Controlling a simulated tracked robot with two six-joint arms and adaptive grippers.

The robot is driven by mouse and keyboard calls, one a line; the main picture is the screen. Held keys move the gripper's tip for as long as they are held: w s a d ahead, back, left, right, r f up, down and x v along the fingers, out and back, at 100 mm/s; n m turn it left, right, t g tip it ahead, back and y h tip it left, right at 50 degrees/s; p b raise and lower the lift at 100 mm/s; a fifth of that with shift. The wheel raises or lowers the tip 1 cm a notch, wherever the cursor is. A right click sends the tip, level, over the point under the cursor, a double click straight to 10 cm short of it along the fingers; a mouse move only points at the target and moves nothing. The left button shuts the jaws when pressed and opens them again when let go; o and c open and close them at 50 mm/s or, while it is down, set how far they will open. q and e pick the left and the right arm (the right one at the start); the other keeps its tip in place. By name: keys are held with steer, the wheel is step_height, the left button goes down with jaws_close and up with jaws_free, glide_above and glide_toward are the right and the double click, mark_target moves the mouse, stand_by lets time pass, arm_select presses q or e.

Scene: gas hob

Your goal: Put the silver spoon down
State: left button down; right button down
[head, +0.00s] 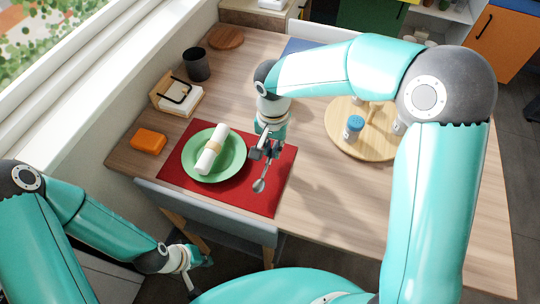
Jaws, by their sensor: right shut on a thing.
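The silver spoon (260,184) is held in my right gripper (264,154), with its bowl pointing toward the front of the table. The gripper is shut on its upper part, over the right side of the red placemat (240,201). I cannot tell whether the spoon touches the mat. A green plate (234,172) with a rolled white napkin (212,150) in a tan band lies on the mat, left of the spoon. My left gripper (193,281) is low at the front, away from the tabletop; its fingers are too small and partly hidden to read.
An orange block (149,140), a napkin holder (180,97), a dark cup (196,64) and a round wooden board (226,37) stand along the left. A round wooden tray (347,147) with a blue-topped shaker (353,129) is at right. A grey chair (205,213) is at the front edge.

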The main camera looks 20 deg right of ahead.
mark_target(272, 156)
steer(key=shift+f, duration=1.9)
steer(key=c, duration=1.2)
jaws_free()
steer(key=shift+f, duration=0.1)
steer(key=shift+o, duration=0.2)
step_height(272, 156, up, 12)
steer(key=shift+f, duration=0.1)
steer(key=shift+r, duration=0.25)
